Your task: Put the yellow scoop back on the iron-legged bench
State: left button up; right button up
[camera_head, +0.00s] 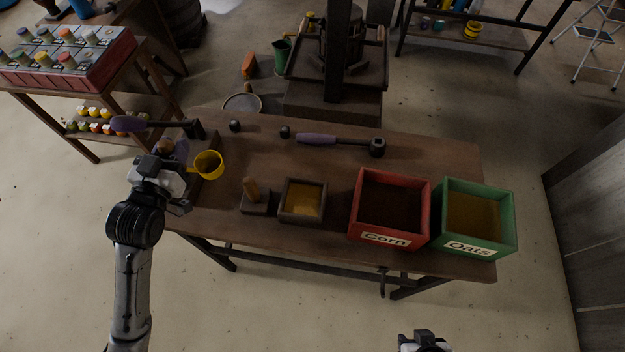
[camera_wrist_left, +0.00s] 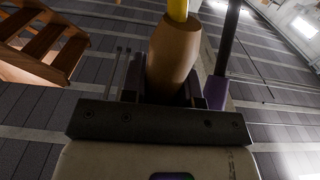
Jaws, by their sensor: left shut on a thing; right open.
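The yellow scoop (camera_head: 208,165) is at the left end of the iron-legged bench (camera_head: 335,221), its cup over the bench's left edge area. My left gripper (camera_head: 167,158) is shut on its wooden handle. In the left wrist view, the brown handle (camera_wrist_left: 172,55) stands between the fingers, with the scoop's yellow neck (camera_wrist_left: 178,10) at the top. I cannot tell whether the cup touches anything below it. My right gripper (camera_head: 424,343) is open at the bottom edge of the head view, largely cut off and away from the bench.
A purple-handled dark tool (camera_head: 160,124) lies just behind my left gripper; a similar one (camera_head: 340,140) lies at the bench's back. A wooden-handled block (camera_head: 253,198), a small tray of yellow stuff (camera_head: 304,200), the red Corn box (camera_head: 389,238) and green Oats box (camera_head: 473,246) line the front.

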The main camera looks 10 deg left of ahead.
aim_at(209, 164)
pick_arm(q)
jog(key=shift+a+f, duration=0.25)
notch_tip(209, 164, down, 5)
jog(key=shift+r+b, duration=0.1)
jog(key=shift+b, duration=0.35)
jog(key=shift+f+b, duration=0.3)
jog(key=shift+f, duration=2.45)
jog(key=o, duration=1)
